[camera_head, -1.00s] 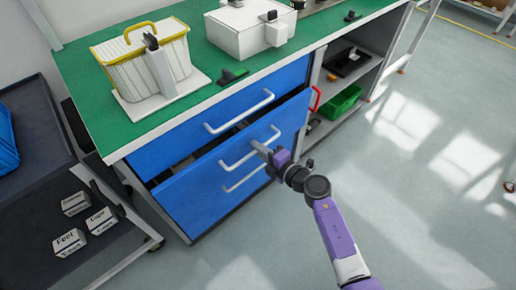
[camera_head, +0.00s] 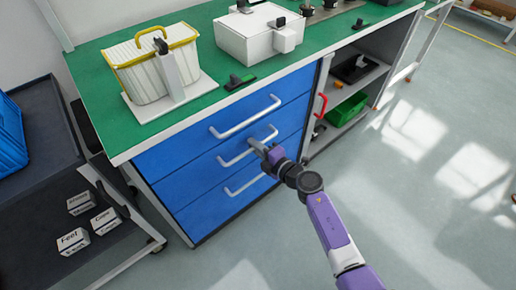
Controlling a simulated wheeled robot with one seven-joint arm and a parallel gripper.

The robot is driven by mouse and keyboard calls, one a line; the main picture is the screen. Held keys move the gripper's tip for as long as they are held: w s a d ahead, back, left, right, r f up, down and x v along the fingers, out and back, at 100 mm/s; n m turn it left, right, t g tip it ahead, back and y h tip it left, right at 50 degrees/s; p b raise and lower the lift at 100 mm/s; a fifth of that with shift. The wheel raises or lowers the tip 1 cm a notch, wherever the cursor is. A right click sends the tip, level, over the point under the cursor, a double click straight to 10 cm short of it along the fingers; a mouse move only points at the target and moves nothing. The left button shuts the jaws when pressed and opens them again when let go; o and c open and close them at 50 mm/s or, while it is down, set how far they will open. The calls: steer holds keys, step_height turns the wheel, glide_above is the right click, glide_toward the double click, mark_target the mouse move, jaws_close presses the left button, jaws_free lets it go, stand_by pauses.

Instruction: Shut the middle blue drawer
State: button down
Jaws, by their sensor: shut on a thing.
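The middle blue drawer (camera_head: 196,177) is in the blue cabinet under the green bench top. Its front lies about level with the drawer fronts above and below it, and no gap shows around it. Its white bar handle (camera_head: 238,157) runs across the front. My gripper (camera_head: 262,149) is at the right end of this handle and is shut on it. The fingertips are small in the view and partly hidden by the gripper body.
The top drawer handle (camera_head: 246,117) and bottom drawer handle (camera_head: 246,186) are close above and below. A red handle (camera_head: 322,106) is on the right. A dark cart (camera_head: 40,160) with labelled boxes stands left. The floor on the right is clear.

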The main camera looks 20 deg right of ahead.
steer(key=c, duration=1.5)
jaws_free()
steer(key=shift+w, duration=0.1)
steer(key=shift+o, duration=0.2)
steer(key=p+v, duration=0.2)
steer(key=v, duration=0.5)
steer(key=shift+s+p, duration=0.4)
steer(key=shift+d, duration=0.1)
